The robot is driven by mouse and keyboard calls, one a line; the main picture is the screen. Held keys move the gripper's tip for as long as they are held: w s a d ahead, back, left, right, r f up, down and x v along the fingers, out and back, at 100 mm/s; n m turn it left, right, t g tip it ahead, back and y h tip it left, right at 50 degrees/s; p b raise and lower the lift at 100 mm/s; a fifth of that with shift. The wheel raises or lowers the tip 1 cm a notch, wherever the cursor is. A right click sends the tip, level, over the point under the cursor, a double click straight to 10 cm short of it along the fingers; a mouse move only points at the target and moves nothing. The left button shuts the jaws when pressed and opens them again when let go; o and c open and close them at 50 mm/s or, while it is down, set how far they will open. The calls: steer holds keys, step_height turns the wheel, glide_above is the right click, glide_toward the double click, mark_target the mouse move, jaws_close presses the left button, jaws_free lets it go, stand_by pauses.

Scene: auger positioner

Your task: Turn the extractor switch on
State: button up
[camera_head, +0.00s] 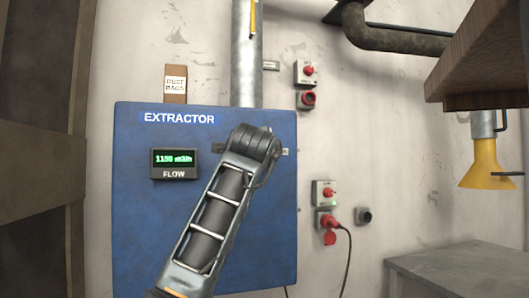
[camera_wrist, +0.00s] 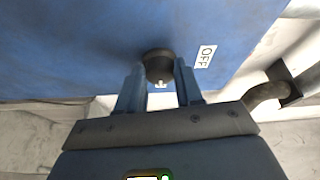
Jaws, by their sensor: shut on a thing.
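The extractor is a blue cabinet (camera_head: 140,220) on the wall, lettered EXTRACTOR, in the middle of the head view. Its black round switch knob (camera_wrist: 158,62) shows in the wrist view with a white mark on it. A white OFF label (camera_wrist: 205,57) is on the panel to the right of the knob there. My gripper (camera_wrist: 159,72) has its two fingers on either side of the knob and is shut on it. In the head view my arm hides the knob and the gripper.
A FLOW display (camera_head: 174,163) is lit green on the cabinet's left. Red-button switch boxes (camera_head: 306,73) (camera_head: 324,193) and a red plug (camera_head: 328,222) with a cable are on the wall to the right. A yellow funnel (camera_head: 484,165) hangs at the far right above a grey bench (camera_head: 460,262).

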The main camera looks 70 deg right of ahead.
steer(key=o, duration=1)
steer(key=shift+o, duration=0.2)
steer(key=shift+a, duration=0.1)
steer(key=b+v, duration=0.1)
steer(key=v, duration=0.6)
steer(key=shift+s+a, duration=0.2)
steer(key=shift+a, duration=0.05)
